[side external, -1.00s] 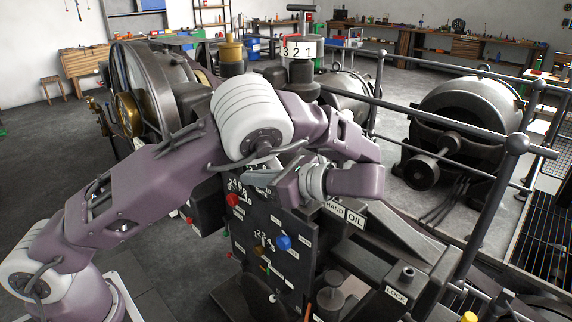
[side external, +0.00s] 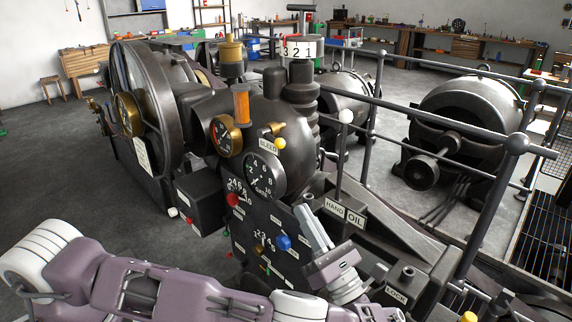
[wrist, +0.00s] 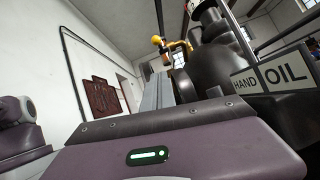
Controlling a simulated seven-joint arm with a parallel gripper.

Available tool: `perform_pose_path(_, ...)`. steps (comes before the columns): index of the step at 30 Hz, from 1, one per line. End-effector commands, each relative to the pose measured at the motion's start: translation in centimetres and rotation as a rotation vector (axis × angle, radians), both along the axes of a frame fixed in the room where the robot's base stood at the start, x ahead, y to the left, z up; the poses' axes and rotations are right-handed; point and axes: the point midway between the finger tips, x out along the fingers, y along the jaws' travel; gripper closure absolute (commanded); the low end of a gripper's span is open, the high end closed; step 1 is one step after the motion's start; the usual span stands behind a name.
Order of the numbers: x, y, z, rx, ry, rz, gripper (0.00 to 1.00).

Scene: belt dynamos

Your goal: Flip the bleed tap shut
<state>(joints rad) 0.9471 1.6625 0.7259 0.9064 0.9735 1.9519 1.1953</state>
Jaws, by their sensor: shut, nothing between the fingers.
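The bleed tap (side external: 276,131) is a small brass fitting with a yellow ball on its lever, above a BLEED label (side external: 268,146) on the dark machine. In the wrist view the tap's yellow ball (wrist: 156,40) sits at the upper middle, just above my fingers, with its brass pipe to the right. My gripper (side external: 302,209) is shut and empty. Its grey fingers point up and stand below the tap in the side view, apart from it in that picture. The fingers (wrist: 157,84) also show in the wrist view. I cannot tell their depth from the tap.
A round gauge (side external: 264,175) and a brass gauge (side external: 226,136) sit left of the tap. The black panel (side external: 262,262) below carries red and blue knobs. HAND and OIL signs (side external: 345,211), a white-knobbed lever (side external: 345,116) and railings stand right.

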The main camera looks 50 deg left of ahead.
Motion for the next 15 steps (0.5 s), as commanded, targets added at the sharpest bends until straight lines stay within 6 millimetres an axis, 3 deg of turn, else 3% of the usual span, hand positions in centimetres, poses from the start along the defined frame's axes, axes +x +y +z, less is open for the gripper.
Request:
perform_pose_path(11,1.0,6.9,4.5,-0.001,0.001,0.004,1.00)
perform_pose_path(15,1.5,7.5,6.7,-0.003,-0.001,0.001,1.00)
